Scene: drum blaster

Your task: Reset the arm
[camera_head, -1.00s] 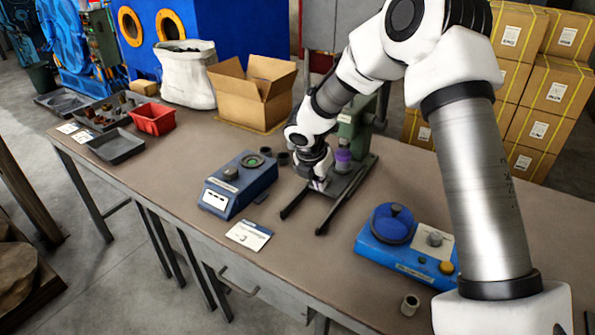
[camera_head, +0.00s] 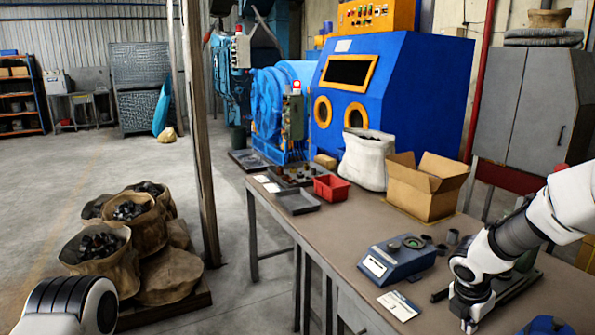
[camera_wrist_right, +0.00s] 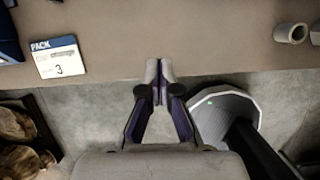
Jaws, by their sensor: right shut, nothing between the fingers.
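My right gripper (camera_head: 468,325) hangs low at the bottom right of the head view, near the front edge of the workbench (camera_head: 345,235). In the right wrist view its two fingers (camera_wrist_right: 159,70) meet at the tips, shut and empty, and reach over the bench edge with floor below. My right arm (camera_head: 520,230) comes in from the right, bent downwards. At the bottom left of the head view a white rounded link of my left arm (camera_head: 98,305) shows; its gripper is out of view.
A blue device (camera_head: 398,262) and a PACK card (camera_head: 399,305) sit left of the right gripper; the card also shows in the wrist view (camera_wrist_right: 58,57). A cardboard box (camera_head: 425,195), white sack (camera_head: 365,165), red bin (camera_head: 331,187) and grey tray (camera_head: 297,203) stand farther back. Sacks of dark parts (camera_head: 130,215) stand left.

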